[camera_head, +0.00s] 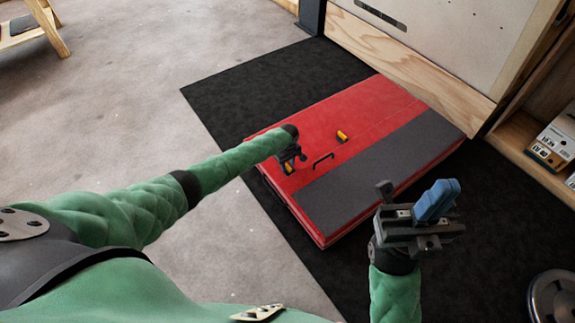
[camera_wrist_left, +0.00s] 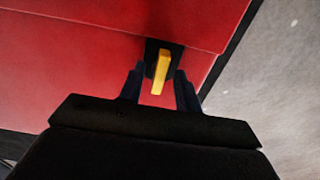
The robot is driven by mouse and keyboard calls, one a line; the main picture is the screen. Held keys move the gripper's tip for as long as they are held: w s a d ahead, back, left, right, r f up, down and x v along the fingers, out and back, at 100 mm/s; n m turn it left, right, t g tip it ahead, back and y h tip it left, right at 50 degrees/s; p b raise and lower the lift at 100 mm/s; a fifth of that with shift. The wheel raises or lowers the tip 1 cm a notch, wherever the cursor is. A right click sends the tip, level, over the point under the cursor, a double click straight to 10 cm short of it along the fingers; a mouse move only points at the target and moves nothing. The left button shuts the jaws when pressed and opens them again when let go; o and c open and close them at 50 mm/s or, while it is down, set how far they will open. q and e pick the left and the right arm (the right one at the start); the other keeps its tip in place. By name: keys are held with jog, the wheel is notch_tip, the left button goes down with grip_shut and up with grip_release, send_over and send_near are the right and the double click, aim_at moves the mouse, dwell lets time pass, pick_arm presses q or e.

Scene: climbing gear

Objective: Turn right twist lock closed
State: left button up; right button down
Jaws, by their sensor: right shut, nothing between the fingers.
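A red crash pad (camera_head: 400,103) with a grey band lies on the dark mat. Two yellow twist locks show on its top: one farther off (camera_head: 342,136) and one nearer (camera_head: 288,169), partly hidden by my left gripper (camera_head: 291,158). In the left wrist view a yellow twist lock (camera_wrist_left: 161,72) stands on a black base between the open fingers of my left gripper (camera_wrist_left: 160,85), with a gap on each side. Whether that is the right lock, I cannot tell. My right gripper (camera_head: 415,215) is shut and empty at the pad's near right side; a blue block shows on it.
A black handle (camera_head: 323,160) stands on the pad near the locks. A wooden shelf with boxes (camera_head: 556,138) is at the right. A round plate (camera_head: 552,298) lies at the lower right.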

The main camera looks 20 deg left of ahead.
pick_arm(q)
grip_shut()
